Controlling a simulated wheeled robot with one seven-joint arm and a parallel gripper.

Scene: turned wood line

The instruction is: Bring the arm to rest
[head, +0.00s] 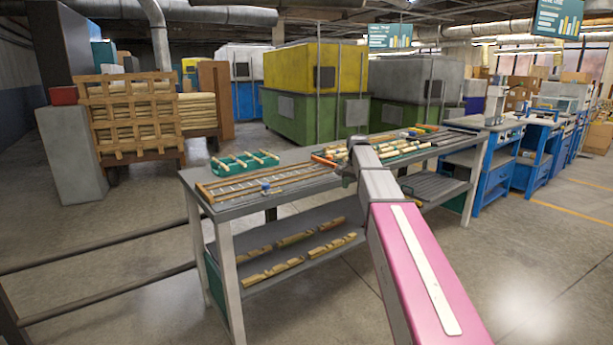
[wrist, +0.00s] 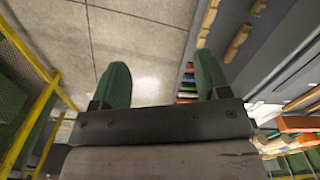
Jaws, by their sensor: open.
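My arm (head: 415,255), pink and grey, reaches out from the lower right of the head view towards the workbench (head: 230,206). Its far end covers part of the bench top. My gripper cannot be made out in the head view. In the wrist view my gripper (wrist: 160,68) shows two dark green fingers standing wide apart, with nothing between them. Bare concrete floor (wrist: 140,35) lies behind the fingers. The bench with its wooden pieces is to the right of the fingers in that view.
A green tray (head: 240,164) with turned wood pieces and a wooden rack (head: 265,182) lie on the bench top. Several wood pieces lie on the lower shelf (head: 285,282). A timber cart (head: 130,115) stands back left, blue workstations (head: 495,180) at right. Floor in front of the bench is clear.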

